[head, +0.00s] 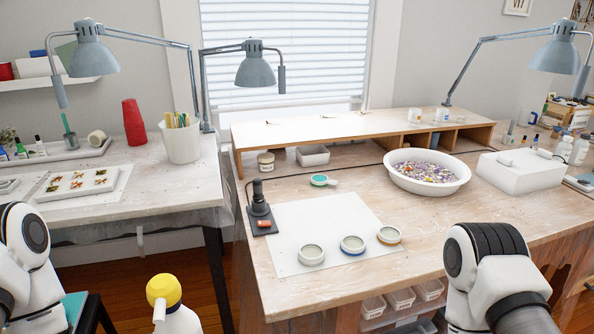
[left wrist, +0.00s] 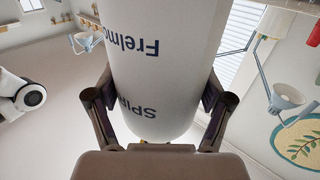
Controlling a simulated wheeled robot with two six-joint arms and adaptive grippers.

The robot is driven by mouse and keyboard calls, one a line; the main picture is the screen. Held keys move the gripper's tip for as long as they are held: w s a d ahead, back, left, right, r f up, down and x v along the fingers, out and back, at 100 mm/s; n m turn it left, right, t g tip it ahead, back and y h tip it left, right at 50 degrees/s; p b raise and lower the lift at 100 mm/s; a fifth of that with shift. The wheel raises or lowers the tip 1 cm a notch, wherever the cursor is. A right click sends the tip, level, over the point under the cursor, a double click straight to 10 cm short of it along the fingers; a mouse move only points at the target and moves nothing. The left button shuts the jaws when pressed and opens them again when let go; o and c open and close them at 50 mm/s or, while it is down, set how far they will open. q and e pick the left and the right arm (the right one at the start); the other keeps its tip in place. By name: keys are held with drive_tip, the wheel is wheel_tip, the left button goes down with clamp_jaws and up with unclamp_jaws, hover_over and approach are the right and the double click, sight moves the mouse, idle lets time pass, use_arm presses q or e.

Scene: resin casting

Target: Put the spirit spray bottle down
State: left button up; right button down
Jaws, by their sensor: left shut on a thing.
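The spirit spray bottle is white with a yellow cap (head: 163,290); its top shows at the bottom edge of the head view, its lower part cut off. In the left wrist view, the bottle's white body (left wrist: 165,60) with dark lettering fills the middle. My left gripper (left wrist: 158,108) is shut on the bottle, one finger on each side.
The wooden workbench (head: 225,188) holds a white sheet (head: 320,225) with several round moulds, a black tool stand (head: 260,208) and a white basin (head: 428,175). The left table (head: 180,185) has a white tray (head: 85,195), a red cup (head: 133,122) and a white pot (head: 182,143). Its front right is bare.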

use_arm(q)
drive_tip(key=w+d+f+n+t+y, duration=0.1)
drive_tip(key=w+d+f+y, duration=0.15)
drive_tip(key=w, duration=0.35)
drive_tip(key=w+d+f+n+y, duration=0.1)
drive_tip(key=w+d+f, duration=0.2)
drive_tip(key=w, duration=0.2)
drive_tip(key=a+r+n+y, duration=0.1)
drive_tip(key=a+n+y, duration=0.1)
drive_tip(key=y, duration=0.1)
drive_tip(key=s+a+r+n+t+y, duration=0.1)
drive_tip(key=a, duration=0.1)
drive_tip(key=shift+r+y, duration=0.35)
